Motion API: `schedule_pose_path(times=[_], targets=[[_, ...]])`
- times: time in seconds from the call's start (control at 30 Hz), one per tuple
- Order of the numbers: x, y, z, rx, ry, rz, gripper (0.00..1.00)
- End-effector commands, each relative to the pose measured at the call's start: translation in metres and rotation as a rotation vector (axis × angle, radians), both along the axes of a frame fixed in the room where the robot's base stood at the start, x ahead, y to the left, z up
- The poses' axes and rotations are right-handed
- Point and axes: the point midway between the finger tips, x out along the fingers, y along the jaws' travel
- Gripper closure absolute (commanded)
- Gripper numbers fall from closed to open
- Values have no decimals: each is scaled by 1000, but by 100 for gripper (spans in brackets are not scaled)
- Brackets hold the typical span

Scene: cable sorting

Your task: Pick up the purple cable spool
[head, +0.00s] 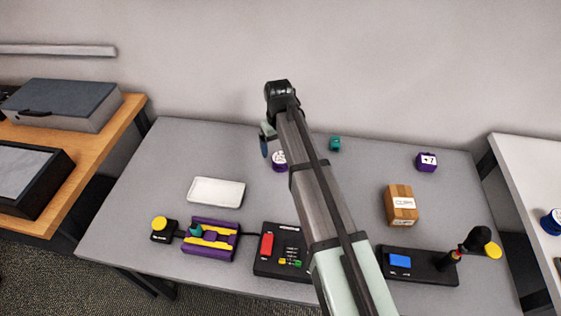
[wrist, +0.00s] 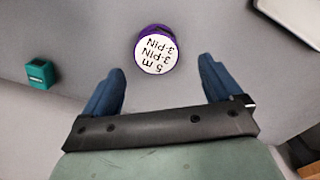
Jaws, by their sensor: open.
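The purple cable spool (wrist: 155,51) stands on the grey table with a white top label reading "5 m 3-pin". In the head view the spool (head: 279,160) is partly hidden by my arm. My gripper (wrist: 160,85) is open and empty, with its two blue fingers spread. In the wrist view the spool lies just beyond the fingertips, roughly centred between them and not touched. In the head view my gripper (head: 265,142) is beside the spool's left side, mostly hidden behind the arm.
A cardboard box (head: 401,205), a white tray (head: 216,192), a purple and yellow holder (head: 209,240) and black devices (head: 281,250) occupy the front. The table is clear around the spool.

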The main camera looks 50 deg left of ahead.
Motion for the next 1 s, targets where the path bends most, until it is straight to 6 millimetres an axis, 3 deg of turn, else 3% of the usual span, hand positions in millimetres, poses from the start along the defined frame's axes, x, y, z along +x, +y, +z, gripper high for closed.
schedule_pose_path(times=[0.37, 0.7, 1.0], targets=[[1, -2, -19, 0, 0, -1, 8], [2, -6, -59, -1, 0, 0, 8], [3, -6, -62, 0, 0, 0, 9]])
